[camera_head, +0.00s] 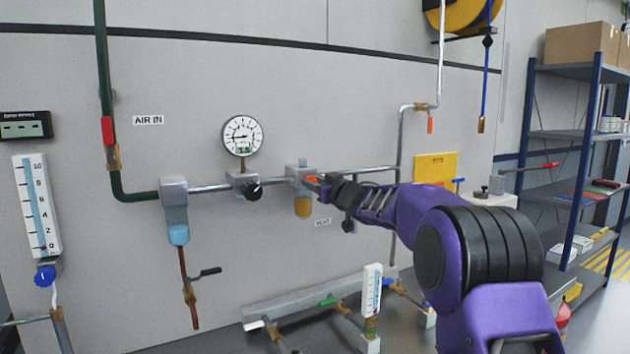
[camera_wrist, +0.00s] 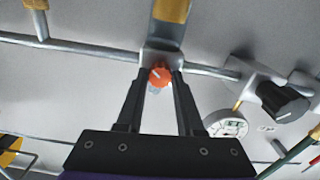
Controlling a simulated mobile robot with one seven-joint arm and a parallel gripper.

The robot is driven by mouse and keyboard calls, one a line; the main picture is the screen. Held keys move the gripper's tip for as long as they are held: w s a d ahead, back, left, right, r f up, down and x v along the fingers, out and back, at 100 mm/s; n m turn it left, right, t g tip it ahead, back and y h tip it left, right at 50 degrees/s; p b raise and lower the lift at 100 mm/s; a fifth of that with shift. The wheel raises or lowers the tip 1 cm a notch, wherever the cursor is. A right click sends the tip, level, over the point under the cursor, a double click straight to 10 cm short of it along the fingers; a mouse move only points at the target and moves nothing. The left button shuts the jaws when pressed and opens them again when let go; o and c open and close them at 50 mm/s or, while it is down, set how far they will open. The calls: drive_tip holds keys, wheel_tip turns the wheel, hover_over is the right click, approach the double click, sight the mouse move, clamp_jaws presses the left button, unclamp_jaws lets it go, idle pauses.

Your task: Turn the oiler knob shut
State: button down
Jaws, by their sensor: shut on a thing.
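The oiler (camera_head: 300,174) is a grey block on the horizontal pipe, with an amber bowl below it. In the wrist view the scene is upside down, and the oiler's grey body (camera_wrist: 160,52) is at top centre. Its orange-red knob (camera_wrist: 160,75) sits between my fingertips, with a pale pointer mark on its face. My gripper (camera_wrist: 159,80) is shut on the knob, one finger on each side. In the head view my gripper (camera_head: 323,184) reaches the oiler from the right, and a bit of orange shows at its tip.
A black regulator knob (camera_head: 252,191) and a round gauge (camera_head: 243,136) are left of the oiler. A filter (camera_head: 174,196) hangs further left. A vertical pipe (camera_head: 399,145) rises to the right. Low on the wall stand several valves and a flow tube (camera_head: 371,289).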

drive_tip(key=n+b, duration=0.4)
drive_tip(key=n, duration=0.8)
drive_tip(key=n+b, duration=0.3)
drive_tip(key=n, duration=1)
drive_tip(key=shift+f+n+b, duration=0.2)
drive_tip(key=shift+n+b, duration=0.1)
drive_tip(key=shift+b, duration=0.1)
drive_tip(key=c, duration=0.5)
unclamp_jaws()
drive_tip(key=shift+r, duration=0.1)
drive_tip(key=shift+c, duration=0.2)
drive_tip(key=b+v, duration=0.3)
drive_tip(key=v, duration=1.4)
drive_tip(key=shift+s, duration=0.2)
